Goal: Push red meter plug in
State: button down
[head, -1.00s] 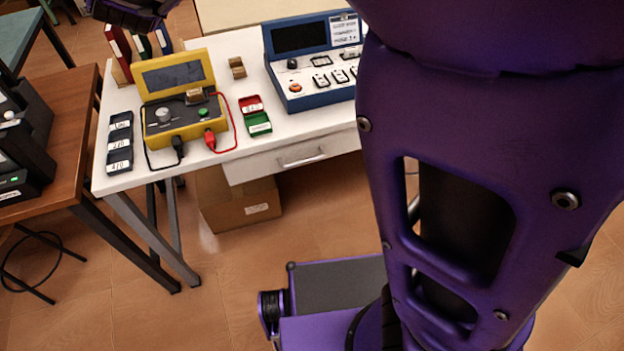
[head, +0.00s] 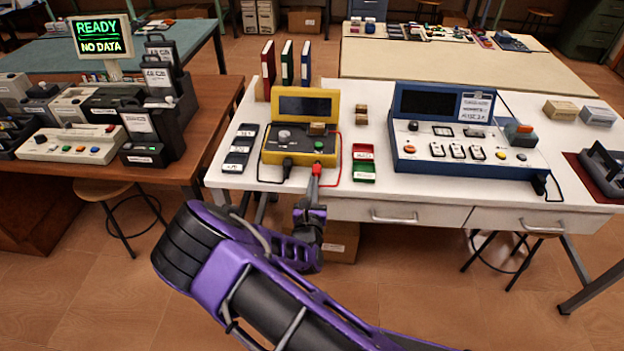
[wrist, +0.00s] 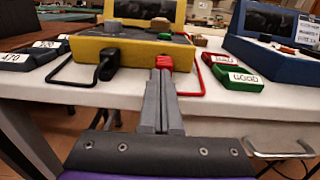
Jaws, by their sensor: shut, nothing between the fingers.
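The yellow meter (head: 263,152) stands on the white table and also shows in the wrist view (wrist: 133,52). The red plug (wrist: 164,62) is at its front face, right of the black plug (wrist: 109,62), with a red lead looping to the right.
Red and green trays (head: 364,163) lie right of the meter, and a dark labelled tray (head: 240,149) lies to its left. A blue console (head: 462,166) stands further right. The white table's front edge and drawer (head: 400,212) are beside my arm.

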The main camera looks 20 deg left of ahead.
jog(key=a+v, duration=0.1)
jog(key=v, duration=1)
jog(key=shift+s+a, duration=0.2)
jog(key=shift+a, duration=0.1)
